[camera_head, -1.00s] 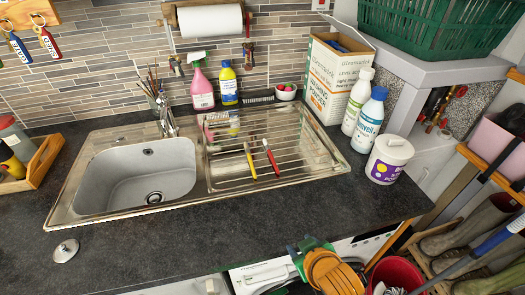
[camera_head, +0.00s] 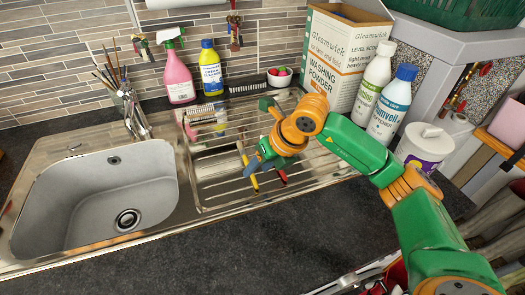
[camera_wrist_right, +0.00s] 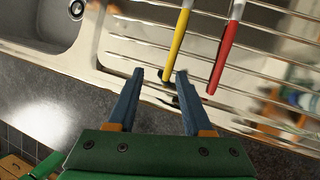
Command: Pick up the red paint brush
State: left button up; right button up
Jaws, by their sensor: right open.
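The red paint brush (camera_wrist_right: 225,52) lies on the steel draining board (camera_head: 215,192), just right of a yellow paint brush (camera_wrist_right: 179,42). In the head view, my right arm hides most of the red brush (camera_head: 282,176); only its lower end shows. My right gripper (camera_wrist_right: 160,75) is open and empty, its blue fingers over the drainer's front edge. In the right wrist view the yellow brush's end is by the right fingertip, and the red brush lies to the right, outside the jaws. In the head view my right gripper (camera_head: 259,162) is above the brushes. My left gripper is not in view.
The sink bowl (camera_head: 110,205) is on the left. A pink spray bottle (camera_head: 178,78), a yellow-blue bottle (camera_head: 211,70) and a small bowl (camera_head: 279,77) stand behind the drainer. Washing powder (camera_head: 335,65), two white bottles (camera_head: 390,105) and a white tub (camera_head: 422,150) stand right.

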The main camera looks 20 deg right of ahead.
aim_at(284, 174)
jog(key=d+h, duration=0.1)
jog(key=d, duration=0.1)
jog(key=d+m+h, duration=0.1)
jog(key=d, duration=0.2)
jog(key=d+h, duration=0.1)
jog(key=d, duration=0.1)
jog(key=shift+w+d+r+m, duration=0.15)
jog(key=shift+w+r+m, duration=0.15)
jog(key=shift+w, duration=0.1)
notch_tip(284, 174, down, 3)
jog(key=p, duration=0.2)
jog(key=shift+w+r+p, duration=0.1)
jog(key=shift+r+p, duration=0.1)
jog(key=shift+p, duration=0.1)
jog(key=x, duration=0.3)
jog(key=shift+w+d+f, duration=0.1)
jog(key=shift+w, duration=0.1)
jog(key=shift+w+f, duration=0.15)
jog(key=shift+f, duration=0.05)
jog(key=shift+r, duration=0.1)
jog(key=c, duration=0.5)
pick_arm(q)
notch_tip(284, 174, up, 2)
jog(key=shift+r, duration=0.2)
pick_arm(e)
grip_shut()
